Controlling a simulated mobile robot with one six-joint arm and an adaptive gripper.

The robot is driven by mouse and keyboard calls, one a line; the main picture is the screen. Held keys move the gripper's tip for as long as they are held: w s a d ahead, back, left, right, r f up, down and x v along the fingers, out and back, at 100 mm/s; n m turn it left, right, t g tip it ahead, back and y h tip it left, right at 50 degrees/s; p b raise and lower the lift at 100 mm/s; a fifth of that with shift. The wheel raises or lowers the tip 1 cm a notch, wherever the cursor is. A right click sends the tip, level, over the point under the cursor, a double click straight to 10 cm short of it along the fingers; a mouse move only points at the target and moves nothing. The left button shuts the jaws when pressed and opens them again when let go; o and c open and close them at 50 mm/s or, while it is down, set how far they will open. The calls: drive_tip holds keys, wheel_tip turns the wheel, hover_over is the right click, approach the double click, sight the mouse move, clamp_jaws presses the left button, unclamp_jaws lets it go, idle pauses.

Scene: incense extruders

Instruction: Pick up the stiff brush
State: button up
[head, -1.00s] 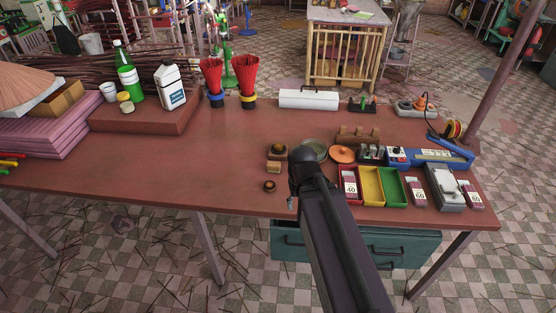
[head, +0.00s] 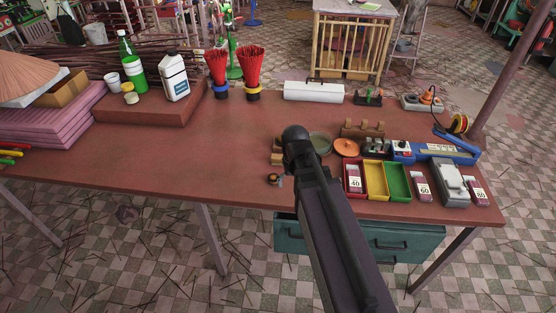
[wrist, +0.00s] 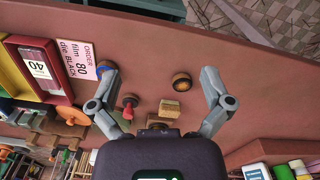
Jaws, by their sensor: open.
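In the wrist view a small tan block-like piece (wrist: 170,108), perhaps the stiff brush, lies on the brown table (wrist: 150,22). A dark round piece with an orange-brown top (wrist: 181,82) sits beside it, nearer the table's front edge. My gripper (wrist: 159,74) is open and empty, its fingers spread on either side of these pieces in the picture. In the head view the block (head: 276,158) shows just left of my arm's end, with the round piece (head: 274,180) in front. My fingers are hidden there behind the arm.
Red, yellow and green trays (head: 375,182) stand right of my arm, with a grey device (head: 452,183) beyond. A printed order card (wrist: 78,58) and a red-topped piece (wrist: 129,101) lie near my left finger.

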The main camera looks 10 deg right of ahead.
sight(278, 156)
drive_tip(key=w+m, duration=0.3)
drive_tip(key=w, duration=2.1)
drive_tip(key=shift+w+a+r, duration=0.15)
drive_tip(key=shift+w+r, duration=0.15)
drive_tip(key=shift+f, duration=0.1)
wheel_tip(278, 156, down, 8)
drive_tip(key=b, duration=0.8)
drive_tip(key=shift+f, duration=0.25)
drive_tip(key=shift+f, duration=0.1)
wheel_tip(278, 156, down, 5)
drive_tip(key=b, duration=0.5)
drive_tip(key=c, duration=0.9)
